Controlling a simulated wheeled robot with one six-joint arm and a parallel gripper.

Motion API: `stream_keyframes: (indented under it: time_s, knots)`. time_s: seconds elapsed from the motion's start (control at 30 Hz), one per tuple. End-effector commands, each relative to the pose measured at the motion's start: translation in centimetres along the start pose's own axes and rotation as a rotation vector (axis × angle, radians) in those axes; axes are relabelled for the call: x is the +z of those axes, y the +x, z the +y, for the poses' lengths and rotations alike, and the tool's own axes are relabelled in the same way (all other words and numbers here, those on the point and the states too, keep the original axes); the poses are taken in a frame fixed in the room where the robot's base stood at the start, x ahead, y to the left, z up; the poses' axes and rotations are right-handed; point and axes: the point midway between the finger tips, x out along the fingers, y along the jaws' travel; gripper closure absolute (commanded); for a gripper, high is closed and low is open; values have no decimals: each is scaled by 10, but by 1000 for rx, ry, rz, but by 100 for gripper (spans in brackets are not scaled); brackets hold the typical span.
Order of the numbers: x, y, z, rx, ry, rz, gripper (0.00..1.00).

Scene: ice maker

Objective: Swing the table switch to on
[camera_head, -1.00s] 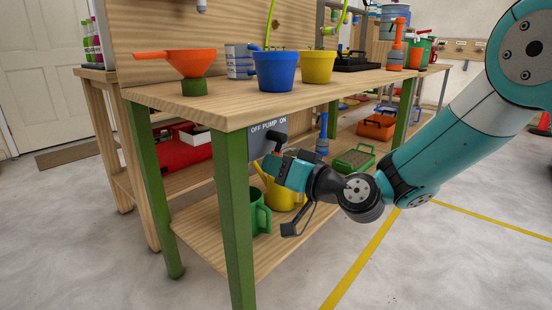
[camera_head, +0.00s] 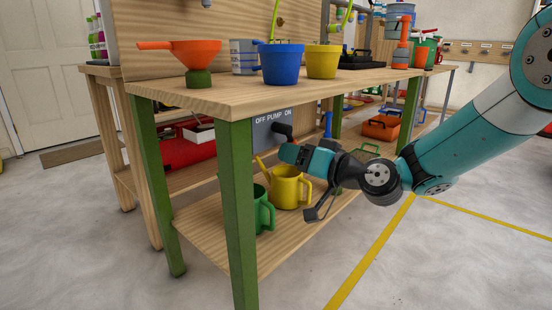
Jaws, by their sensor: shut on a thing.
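The table switch's dark panel (camera_head: 268,137), marked OFF PUMP ON, is fixed under the front edge of the wooden table (camera_head: 190,98). My gripper (camera_head: 284,139) is in front of the panel's right part, just below the ON label. It is shut on the switch's lever, which the dark jaw parts and the teal gripper body mostly hide. The exact angle of the lever cannot be seen.
A yellow watering can (camera_head: 288,189) and a green one (camera_head: 262,212) stand on the lower shelf (camera_head: 205,228), below my gripper. A green table leg (camera_head: 239,205) stands to the left. The floor to the right is clear.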

Motion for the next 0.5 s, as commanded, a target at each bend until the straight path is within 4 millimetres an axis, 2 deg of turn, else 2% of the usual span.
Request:
stream_keyframes:
  time_s: [0.03, 0.5]
  knots:
    - [-14, -6, -1, -5, -6, 39, 53]
    - [-7, -54, -2, -4, -7, 26, 53]
